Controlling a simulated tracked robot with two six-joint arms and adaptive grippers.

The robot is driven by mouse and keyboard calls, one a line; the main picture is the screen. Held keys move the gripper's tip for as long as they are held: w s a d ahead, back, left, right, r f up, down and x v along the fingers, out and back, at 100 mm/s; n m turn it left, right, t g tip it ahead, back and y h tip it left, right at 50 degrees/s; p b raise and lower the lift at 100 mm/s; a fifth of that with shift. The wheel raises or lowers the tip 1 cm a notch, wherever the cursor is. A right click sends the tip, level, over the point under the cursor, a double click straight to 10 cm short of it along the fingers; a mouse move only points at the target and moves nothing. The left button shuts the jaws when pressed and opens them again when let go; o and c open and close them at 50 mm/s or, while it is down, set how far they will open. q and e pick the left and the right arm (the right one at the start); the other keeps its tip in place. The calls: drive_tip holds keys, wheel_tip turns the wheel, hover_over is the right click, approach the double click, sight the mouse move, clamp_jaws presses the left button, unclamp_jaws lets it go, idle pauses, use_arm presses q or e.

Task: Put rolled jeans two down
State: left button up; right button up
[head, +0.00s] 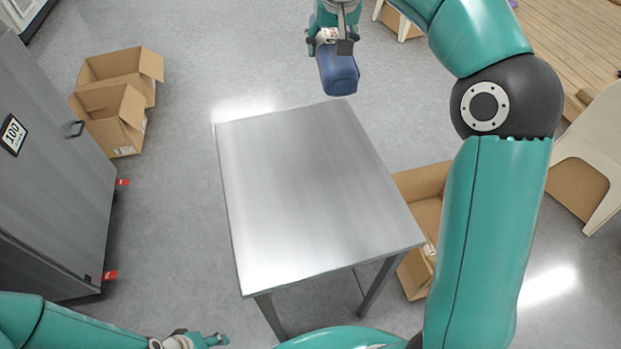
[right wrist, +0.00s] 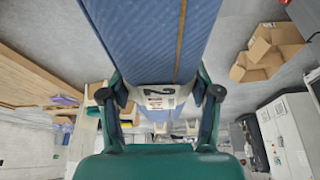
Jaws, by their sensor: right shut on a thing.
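The rolled jeans two are a blue denim roll (head: 338,72), held in my right gripper (head: 334,36) beyond the far edge of the metal table. In the right wrist view the blue roll (right wrist: 150,45) fills the top centre, and a pale label with a 2 (right wrist: 158,97) faces the camera. The fingers of my right gripper (right wrist: 160,98) close on the roll from both sides. My left gripper (head: 205,341) is at the bottom left, low in front of the table; its fingers are too small to judge.
The metal table (head: 310,190) has a bare top. An open cardboard box (head: 425,215) stands on the floor at its right, partly behind my arm. More open boxes (head: 115,120) stand at the left near a grey cabinet (head: 50,170). A white chair (head: 597,140) is at the right.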

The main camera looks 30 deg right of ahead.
drive_tip(key=n+b, duration=0.2)
drive_tip(key=b, duration=0.4)
hover_over(315, 167)
drive_tip(key=s, duration=0.2)
wheel_tip(315, 167, down, 9)
drive_tip(key=shift+y, duration=0.3)
drive_tip(key=f+b, duration=0.1)
drive_tip(key=f, duration=0.6)
drive_tip(key=f+b, duration=0.1)
drive_tip(key=f, duration=0.6)
drive_tip(key=shift+w+a+f, duration=0.15)
drive_tip(key=shift+w, duration=0.05)
drive_tip(key=shift+f, duration=2.4)
drive_tip(key=shift+f+b, duration=0.1)
drive_tip(key=shift+b, duration=0.2)
drive_tip(key=o, duration=1.5)
drive_tip(key=shift+c, duration=0.2)
